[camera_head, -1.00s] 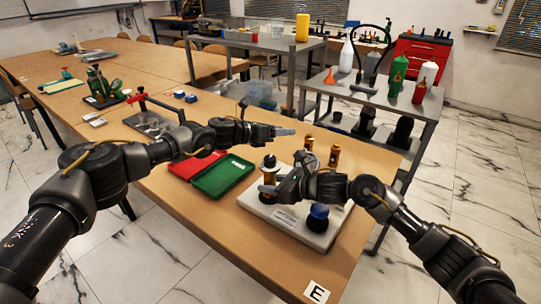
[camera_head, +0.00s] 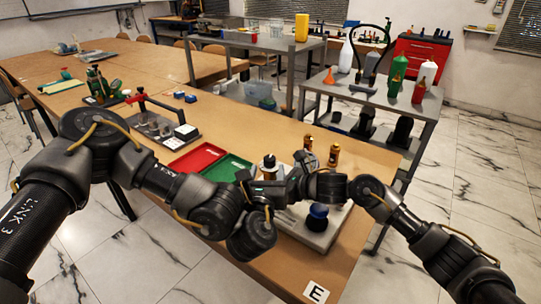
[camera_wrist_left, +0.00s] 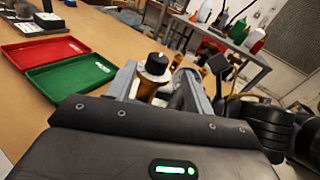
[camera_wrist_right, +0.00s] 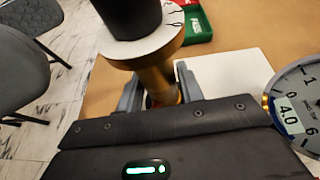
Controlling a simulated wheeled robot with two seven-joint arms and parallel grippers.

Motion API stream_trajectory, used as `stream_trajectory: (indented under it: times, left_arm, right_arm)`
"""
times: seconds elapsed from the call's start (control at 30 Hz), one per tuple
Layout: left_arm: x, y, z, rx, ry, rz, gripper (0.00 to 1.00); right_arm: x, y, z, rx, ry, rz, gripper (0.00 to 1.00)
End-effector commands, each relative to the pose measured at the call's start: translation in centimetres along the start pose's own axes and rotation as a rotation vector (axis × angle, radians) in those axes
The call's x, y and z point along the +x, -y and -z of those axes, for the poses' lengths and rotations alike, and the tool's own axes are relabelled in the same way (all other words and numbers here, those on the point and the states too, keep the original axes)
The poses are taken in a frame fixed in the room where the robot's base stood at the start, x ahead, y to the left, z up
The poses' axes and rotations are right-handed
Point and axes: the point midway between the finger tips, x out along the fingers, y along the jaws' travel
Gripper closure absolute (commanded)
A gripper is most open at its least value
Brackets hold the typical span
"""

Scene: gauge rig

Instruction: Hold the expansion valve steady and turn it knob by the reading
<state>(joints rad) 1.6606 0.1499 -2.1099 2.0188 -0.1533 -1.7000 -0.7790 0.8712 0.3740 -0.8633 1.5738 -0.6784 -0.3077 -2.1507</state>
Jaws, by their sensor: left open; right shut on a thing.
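The expansion valve has a black knob (camera_head: 269,160) above a white marked dial (camera_wrist_right: 150,43) and a brass body (camera_wrist_right: 155,75). It stands upright on a white base plate (camera_head: 325,238). My right gripper (camera_wrist_right: 160,93) is shut on the brass body below the dial. My left gripper (camera_wrist_left: 158,80) is open, with a finger on each side of the valve top in the left wrist view; I cannot tell whether they touch it. The left hand hides the valve's lower part in the head view. A round gauge (camera_wrist_right: 302,105) with a display reading 4.0 is partly cut off.
A red tray (camera_head: 196,157) and a green tray (camera_head: 216,174) lie left of the valve. Two brass fittings (camera_head: 333,156) stand behind the right hand. A dark-blue capped part (camera_head: 318,213) stands on the plate's front. The table's front right corner, by the E label (camera_head: 316,292), is clear.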

Motion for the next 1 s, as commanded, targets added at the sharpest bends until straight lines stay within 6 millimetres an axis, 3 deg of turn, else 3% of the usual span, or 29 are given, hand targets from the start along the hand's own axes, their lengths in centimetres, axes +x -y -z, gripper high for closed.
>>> stream_trajectory:
  times: [0.1, 0.2, 0.43, 0.57, 1.0]
  left_arm:
    - [-2.5, 0.0, 0.5, 0.073, 0.033, 0.006, 0.48]
    - [-3.5, -0.2, 0.6, 0.104, 0.05, 0.006, 0.48]
    - [-3.5, -0.3, 0.6, 0.115, 0.058, 0.004, 0.48]
    - [-2.2, -0.3, 0.5, 0.116, 0.06, 0.002, 0.48]
    - [6.0, -0.2, 0.1, 0.113, 0.058, 0.003, 0.48]
  right_arm:
    - [0.0, 0.0, 0.0, 0.0, 0.0, 0.0, 0.93]
    - [0.0, 0.0, 0.0, 0.0, 0.001, 0.0, 0.93]
    - [0.0, 0.0, 0.0, 0.0, 0.001, 0.0, 0.93]
    - [0.0, 0.0, -0.1, 0.0, 0.001, 0.0, 0.93]
    - [0.0, 0.0, -0.1, 0.0, 0.001, 0.0, 0.93]
